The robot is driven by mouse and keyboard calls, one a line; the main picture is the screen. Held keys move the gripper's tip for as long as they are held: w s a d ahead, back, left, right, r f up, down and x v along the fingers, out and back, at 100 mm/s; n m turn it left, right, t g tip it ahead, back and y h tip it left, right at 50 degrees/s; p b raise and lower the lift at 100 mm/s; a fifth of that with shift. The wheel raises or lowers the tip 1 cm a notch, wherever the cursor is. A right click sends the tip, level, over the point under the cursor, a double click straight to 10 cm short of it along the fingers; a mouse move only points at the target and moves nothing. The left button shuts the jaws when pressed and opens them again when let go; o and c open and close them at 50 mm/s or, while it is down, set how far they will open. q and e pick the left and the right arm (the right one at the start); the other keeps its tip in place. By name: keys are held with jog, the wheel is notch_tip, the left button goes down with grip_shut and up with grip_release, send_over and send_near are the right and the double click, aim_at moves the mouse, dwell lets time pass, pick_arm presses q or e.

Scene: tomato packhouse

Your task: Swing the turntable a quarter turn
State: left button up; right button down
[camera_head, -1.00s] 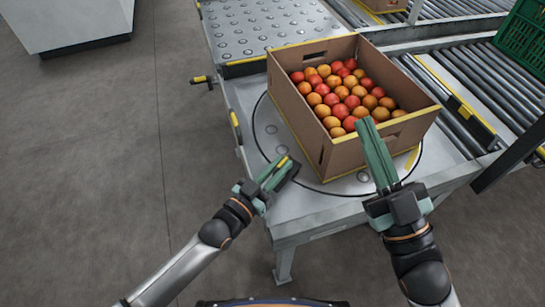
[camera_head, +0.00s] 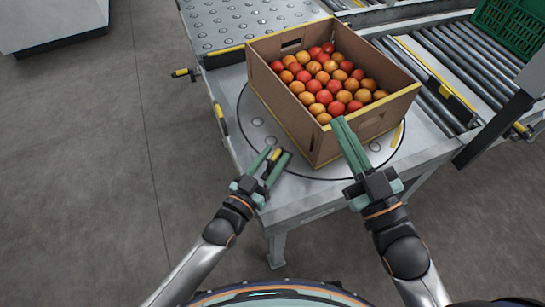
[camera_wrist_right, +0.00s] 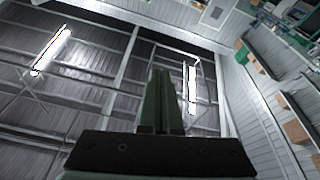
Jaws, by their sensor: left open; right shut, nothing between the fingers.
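The turntable (camera_head: 258,123) is a round metal plate with a dark rim line, set in a steel table. A brown cardboard box (camera_head: 282,117) of red and orange tomatoes sits on it, turned at an angle, one corner towards me. My left gripper (camera_head: 277,154) is open at the turntable's near left edge, left of that corner. A small yellow piece (camera_head: 275,155) shows between its fingers; I cannot tell whether they touch it. My right gripper (camera_head: 338,120) is shut and empty, in front of the box's near right side, hiding part of it; contact is unclear. Its fingers also show in the right wrist view (camera_wrist_right: 161,100).
A ball-transfer table (camera_head: 235,22) lies behind the turntable and a roller conveyor (camera_head: 455,65) to the right. A green crate (camera_head: 515,28) stands at the far right. A yellow-tipped lever (camera_head: 186,72) sticks out at the left. The floor at left is clear.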

pick_arm(q)
jog(key=shift+s, duration=0.1)
jog(key=shift+s+a, duration=0.2)
jog(key=p+v, duration=0.1)
jog(key=v, duration=0.4)
jog(key=shift+s+a+p, duration=0.1)
jog(key=shift+p, duration=0.25)
jog(key=p+v, duration=0.1)
jog(key=v, duration=0.5)
jog(key=shift+s+a, duration=0.2)
pick_arm(e)
notch_tip(320, 180, down, 15)
jog(key=s+m+g+h, duration=0.1)
jog(key=m+g+h, duration=0.2)
jog(key=g, duration=0.3)
jog(key=shift+s+d, duration=0.15)
jog(key=shift+d, duration=0.2)
jog(key=shift+f, duration=0.1)
